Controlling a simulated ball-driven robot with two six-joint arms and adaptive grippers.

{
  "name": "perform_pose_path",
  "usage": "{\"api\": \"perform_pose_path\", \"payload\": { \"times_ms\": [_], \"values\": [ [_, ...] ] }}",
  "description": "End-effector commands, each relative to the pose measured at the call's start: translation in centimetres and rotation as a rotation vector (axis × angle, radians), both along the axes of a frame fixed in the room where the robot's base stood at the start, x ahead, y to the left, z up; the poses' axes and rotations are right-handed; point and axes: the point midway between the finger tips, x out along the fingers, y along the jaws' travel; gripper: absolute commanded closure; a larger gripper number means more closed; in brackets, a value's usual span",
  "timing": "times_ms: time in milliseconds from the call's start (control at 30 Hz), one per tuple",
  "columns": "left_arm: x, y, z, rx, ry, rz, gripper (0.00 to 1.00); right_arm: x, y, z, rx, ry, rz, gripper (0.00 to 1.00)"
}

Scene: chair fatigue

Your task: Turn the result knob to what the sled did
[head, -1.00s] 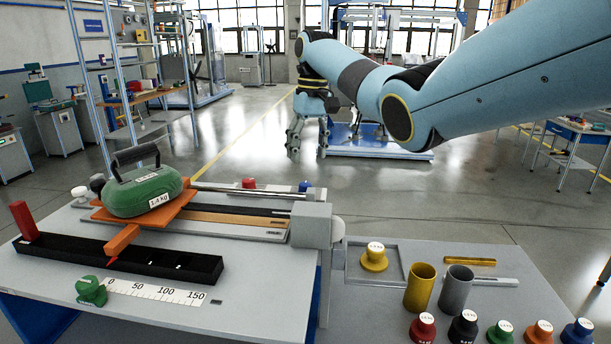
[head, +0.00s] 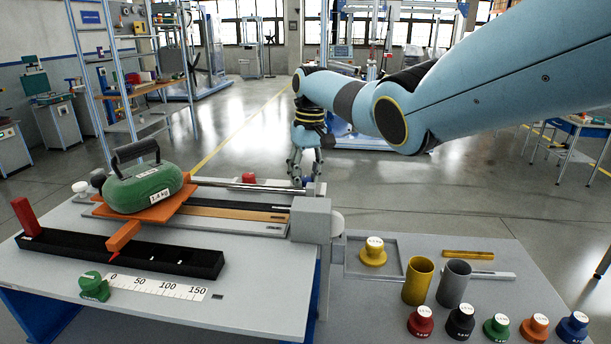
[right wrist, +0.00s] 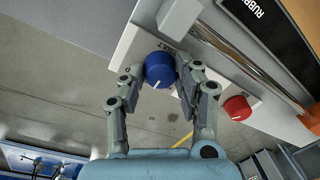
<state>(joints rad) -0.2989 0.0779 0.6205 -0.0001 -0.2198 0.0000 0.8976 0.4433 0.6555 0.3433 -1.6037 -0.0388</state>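A blue knob (right wrist: 160,70) with a white pointer line sits on a pale plate with partly legible lettering. My right gripper (right wrist: 158,82) has one finger on each side of this knob; I cannot tell whether they touch it. In the head view the right gripper (head: 304,178) points down at the bench's far edge and largely hides the blue knob. The sled (head: 165,212) is an orange board carrying a green 1.4 kg weight (head: 143,190). Its orange arm reaches over a black trough, with a red tip near the scale's 0. My left gripper is out of view.
A red knob (right wrist: 237,108) is beside the blue one. A green knob (head: 94,287) stands by the white scale (head: 158,287). On the right table are a yellow weight (head: 373,252), yellow and grey cups, and several coloured weights along the front. A metal rod runs beside the track.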

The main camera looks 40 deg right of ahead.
Motion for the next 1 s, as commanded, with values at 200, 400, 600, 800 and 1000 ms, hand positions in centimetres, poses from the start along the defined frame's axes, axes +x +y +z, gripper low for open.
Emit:
{"api": "perform_pose_path", "payload": {
  "times_ms": [200, 400, 600, 800, 1000],
  "values": [
    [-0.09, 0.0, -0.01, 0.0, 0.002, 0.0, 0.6, 0.01, -0.01, 0.03, 0.0, 0.0, 0.0, 1.0],
    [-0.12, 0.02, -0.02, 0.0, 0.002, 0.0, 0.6, 0.02, 0.0, 0.04, 0.0, 0.0, 0.011, 1.0],
    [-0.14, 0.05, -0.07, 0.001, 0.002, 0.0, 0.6, 0.07, -0.01, 0.05, 0.001, -0.001, 0.08, 1.0],
    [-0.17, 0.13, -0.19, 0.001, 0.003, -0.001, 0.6, 0.14, 0.0, 0.05, 0.002, -0.002, 0.222, 1.0],
    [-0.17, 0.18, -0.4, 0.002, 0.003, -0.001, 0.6, 0.2, 0.0, 0.07, 0.001, -0.002, 0.395, 1.0]
  ]
}}
